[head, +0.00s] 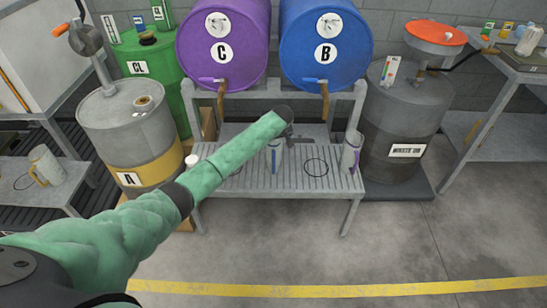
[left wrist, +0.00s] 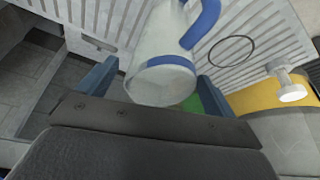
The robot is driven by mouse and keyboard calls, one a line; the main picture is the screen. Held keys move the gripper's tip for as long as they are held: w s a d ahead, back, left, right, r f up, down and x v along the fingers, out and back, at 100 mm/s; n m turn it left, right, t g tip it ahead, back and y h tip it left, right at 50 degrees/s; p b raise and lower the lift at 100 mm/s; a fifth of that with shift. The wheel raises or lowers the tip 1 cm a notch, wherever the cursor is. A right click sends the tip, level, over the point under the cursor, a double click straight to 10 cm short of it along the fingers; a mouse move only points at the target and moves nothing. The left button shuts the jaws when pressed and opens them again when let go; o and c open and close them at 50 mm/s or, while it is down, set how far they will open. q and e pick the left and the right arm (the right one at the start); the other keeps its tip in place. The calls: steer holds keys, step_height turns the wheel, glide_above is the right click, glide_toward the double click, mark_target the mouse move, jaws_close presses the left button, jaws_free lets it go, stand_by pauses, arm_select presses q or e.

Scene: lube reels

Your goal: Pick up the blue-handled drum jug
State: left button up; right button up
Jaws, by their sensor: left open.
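The blue-handled drum jug (head: 275,157) stands on the slatted rack below the purple and blue drums, partly hidden by my left arm and gripper. In the left wrist view the pale jug (left wrist: 165,85) shows its blue-edged round mouth and blue handle (left wrist: 203,24). My left gripper (head: 294,138) is close to the jug's top. Its two fingers are spread apart, with the jug's mouth showing in the gap between them. I see no finger touching the jug. My right gripper is not in view.
A purple-handled jug (head: 351,152) stands at the rack's right end, and a tan-handled jug (head: 46,166) sits on the left bench. Black rings lie on the slats. Drum C (head: 222,70) and drum B (head: 327,75) hang above. The waste drum (head: 393,120) stands right.

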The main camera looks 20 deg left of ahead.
mark_target(274, 143)
arm_select(q)
steer(key=shift+a+p+x, duration=0.2)
steer(key=shift+p+x, duration=0.1)
steer(key=shift+x, duration=1.85)
steer(key=shift+r, duration=0.1)
steer(key=c, duration=1.4)
